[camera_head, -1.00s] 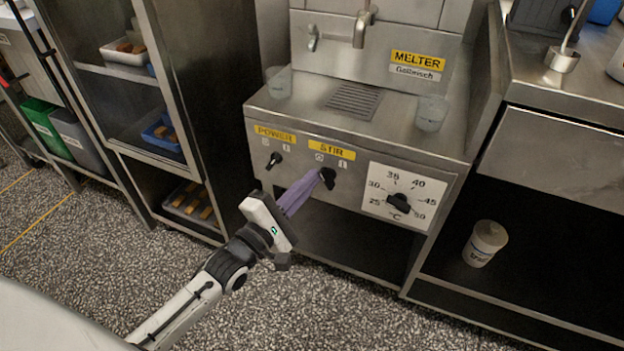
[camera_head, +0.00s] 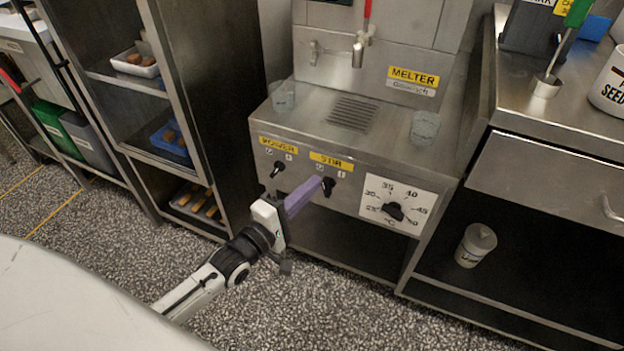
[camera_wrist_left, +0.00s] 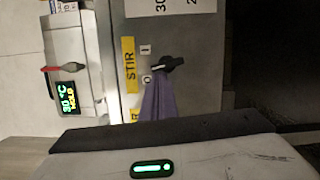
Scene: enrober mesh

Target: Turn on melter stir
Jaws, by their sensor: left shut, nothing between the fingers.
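The melter (camera_head: 385,125) is a steel unit with a yellow MELTER label. Its front panel carries a black STIR knob (camera_head: 329,188) under a yellow STIR label (camera_head: 331,161). My left gripper (camera_head: 320,182) has purple fingers, shut with nothing between them. Their tips are at the left side of the STIR knob; I cannot tell whether they touch it. In the left wrist view the knob (camera_wrist_left: 170,65) sits just beyond the finger tips (camera_wrist_left: 158,80), beside the O and I marks. Its exact setting is hard to read. My right gripper is not in view.
A POWER knob (camera_head: 278,168) is left of the STIR knob, and a temperature dial (camera_head: 393,211) is to its right. Two clear cups (camera_head: 283,97) (camera_head: 424,127) stand on the melter top. A shelf rack (camera_head: 185,110) stands left. Open floor lies in front.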

